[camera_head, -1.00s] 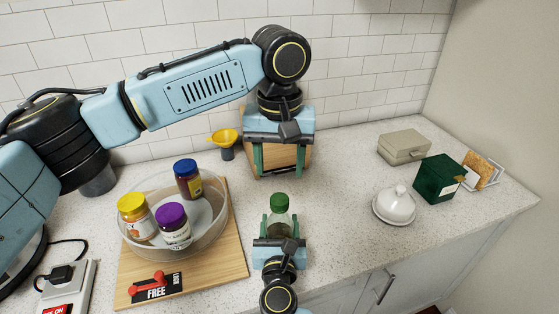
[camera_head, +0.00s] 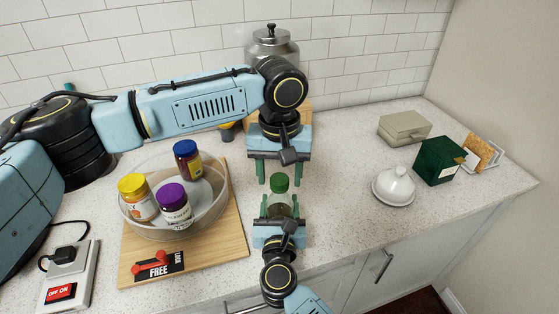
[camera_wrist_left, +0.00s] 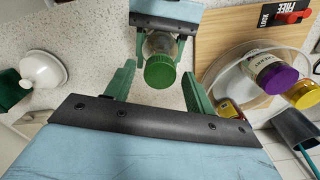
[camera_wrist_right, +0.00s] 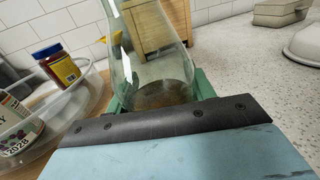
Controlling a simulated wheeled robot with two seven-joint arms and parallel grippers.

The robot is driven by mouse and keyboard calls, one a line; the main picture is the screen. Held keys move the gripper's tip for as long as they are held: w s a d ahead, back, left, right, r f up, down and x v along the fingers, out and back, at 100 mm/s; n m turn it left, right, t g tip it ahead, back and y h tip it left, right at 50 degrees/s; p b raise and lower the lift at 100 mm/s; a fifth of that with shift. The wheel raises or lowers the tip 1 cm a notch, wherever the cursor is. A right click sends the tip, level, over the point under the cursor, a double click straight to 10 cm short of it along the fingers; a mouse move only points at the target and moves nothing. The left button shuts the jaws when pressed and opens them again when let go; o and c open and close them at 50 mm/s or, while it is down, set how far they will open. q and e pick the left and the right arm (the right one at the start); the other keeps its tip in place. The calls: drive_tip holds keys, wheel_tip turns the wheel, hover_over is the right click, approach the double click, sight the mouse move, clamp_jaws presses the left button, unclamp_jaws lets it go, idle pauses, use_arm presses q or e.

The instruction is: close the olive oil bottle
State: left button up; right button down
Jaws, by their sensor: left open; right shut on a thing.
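The olive oil bottle (camera_head: 280,204) is clear glass with a green cap (camera_head: 279,183) on top, upright near the front of the counter. My right gripper (camera_head: 280,212) is shut on the bottle's body; its clear glass fills the right wrist view (camera_wrist_right: 155,75). My left gripper (camera_head: 277,172) is open above the bottle, fingers pointing down. In the left wrist view the green cap (camera_wrist_left: 160,71) lies between the open left fingers (camera_wrist_left: 155,85), apart from both. Whether the cap is fully seated cannot be told.
A round clear tray (camera_head: 215,222) with several jars stands on a wooden board (camera_head: 235,247) at the left. A white domed dish (camera_head: 394,186), a green box (camera_head: 440,167) and a beige box (camera_head: 404,128) stand at the right. The counter between is clear.

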use_arm(q)
drive_tip(key=shift+f, duration=0.15)
drive_tip(key=c, duration=1)
drive_tip(key=m, duration=0.3)
drive_tip(key=shift+m, duration=0.4)
drive_tip(key=m, duration=1)
drive_tip(key=shift+m, duration=0.3)
drive_tip(key=m, duration=0.3)
drive_tip(key=o, duration=1.1)
